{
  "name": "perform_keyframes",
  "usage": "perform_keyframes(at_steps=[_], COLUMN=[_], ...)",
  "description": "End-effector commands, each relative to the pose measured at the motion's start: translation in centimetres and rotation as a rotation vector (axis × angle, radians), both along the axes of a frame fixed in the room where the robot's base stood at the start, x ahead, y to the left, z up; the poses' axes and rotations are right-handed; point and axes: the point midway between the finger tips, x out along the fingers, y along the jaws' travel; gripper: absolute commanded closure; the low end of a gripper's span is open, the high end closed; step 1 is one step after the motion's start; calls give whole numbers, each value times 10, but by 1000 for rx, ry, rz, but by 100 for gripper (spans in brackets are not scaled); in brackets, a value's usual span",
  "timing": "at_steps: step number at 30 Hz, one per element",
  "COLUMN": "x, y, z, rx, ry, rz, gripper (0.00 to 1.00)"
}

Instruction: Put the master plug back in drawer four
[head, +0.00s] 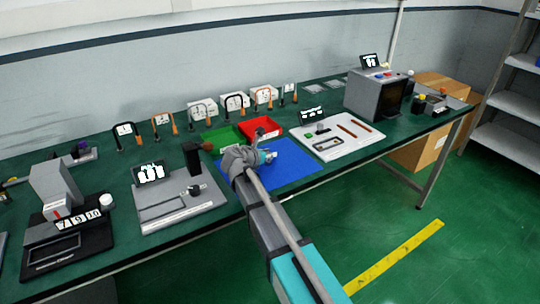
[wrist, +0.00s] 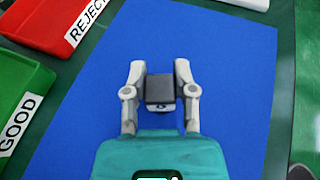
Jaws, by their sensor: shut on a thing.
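My gripper (wrist: 160,74) is shut on a dark grey block (wrist: 160,88) in the wrist view. The block sits between the two fingers, with a paler part at its lower edge; I cannot tell for certain that it is the master plug. In the head view my gripper (head: 264,157) is over the blue mat (head: 300,172), and my arm hides part of the mat. The mat (wrist: 235,80) also fills the middle of the wrist view. I cannot make out a drawer marked four in either view.
A red REJECT tray (wrist: 45,22) and a green GOOD tray (wrist: 18,85) lie left of the mat. A white board (head: 345,145) with parts is to the right, a grey fixture (head: 180,205) to the left. Upright gauges line the back; a dark-fronted machine (head: 378,95) stands farther right.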

Motion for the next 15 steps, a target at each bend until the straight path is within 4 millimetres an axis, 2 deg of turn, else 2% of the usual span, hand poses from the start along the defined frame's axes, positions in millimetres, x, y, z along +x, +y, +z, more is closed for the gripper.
perform_keyframes(at_steps=[8,9,13,14,15], x=[0,0,0,0,0], y=[0,0,0,0,0], z=[-4,-3,-2,-2,-2], rx=[-1,0,0,0,0], ry=[-1,0,0,0,0], rz=[0,0,0,0,0], gripper=[100,59,35,30,30])
